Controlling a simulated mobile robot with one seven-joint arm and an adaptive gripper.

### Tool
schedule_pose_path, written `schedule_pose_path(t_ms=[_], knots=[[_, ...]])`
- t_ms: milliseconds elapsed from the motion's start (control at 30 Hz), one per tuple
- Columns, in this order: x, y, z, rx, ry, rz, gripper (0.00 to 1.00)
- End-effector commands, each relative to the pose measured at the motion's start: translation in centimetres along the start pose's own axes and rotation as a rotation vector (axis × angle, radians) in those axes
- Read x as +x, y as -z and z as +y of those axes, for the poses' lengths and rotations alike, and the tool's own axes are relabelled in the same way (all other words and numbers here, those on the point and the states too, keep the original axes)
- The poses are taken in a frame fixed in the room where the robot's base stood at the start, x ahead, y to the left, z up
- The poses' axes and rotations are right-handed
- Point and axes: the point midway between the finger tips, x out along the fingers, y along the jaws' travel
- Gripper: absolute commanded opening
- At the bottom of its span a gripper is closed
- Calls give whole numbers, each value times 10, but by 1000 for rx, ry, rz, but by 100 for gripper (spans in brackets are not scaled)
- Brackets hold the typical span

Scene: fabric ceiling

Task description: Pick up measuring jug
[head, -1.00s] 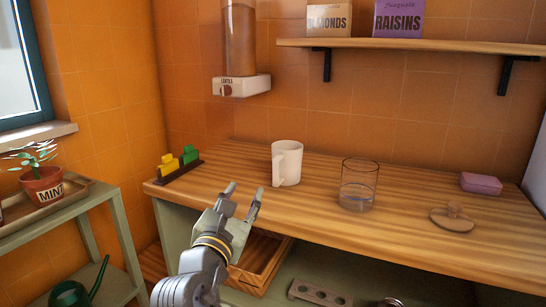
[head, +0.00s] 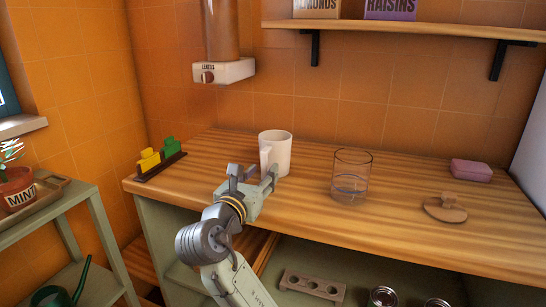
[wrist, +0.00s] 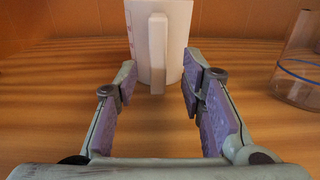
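The measuring jug is a white, mug-like vessel (head: 277,150) standing upright on the wooden counter. Its handle points toward my gripper in the wrist view (wrist: 157,55), and faint reddish marks show on its left side. My gripper (head: 256,176) is open and just in front of the jug. In the wrist view its fingers (wrist: 158,80) lie either side of the handle, with their tips near the jug's body. I cannot tell whether they touch it.
A clear glass with a blue line (head: 350,180) stands to the right of the jug. Farther right are a wooden lidlike piece (head: 445,210) and a pink block (head: 471,170). Yellow and green pieces (head: 160,160) sit at the left edge. A dispenser (head: 223,71) hangs above.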

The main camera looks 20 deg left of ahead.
Motion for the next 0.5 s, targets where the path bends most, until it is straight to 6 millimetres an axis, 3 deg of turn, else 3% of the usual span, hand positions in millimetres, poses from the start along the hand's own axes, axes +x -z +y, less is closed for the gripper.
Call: schedule_pose_path(t_ms=[200, 500], knots=[[28, -4, 2, 0, 0, 1, 37], [31, -3, 2, 1, -1, 0, 35]])
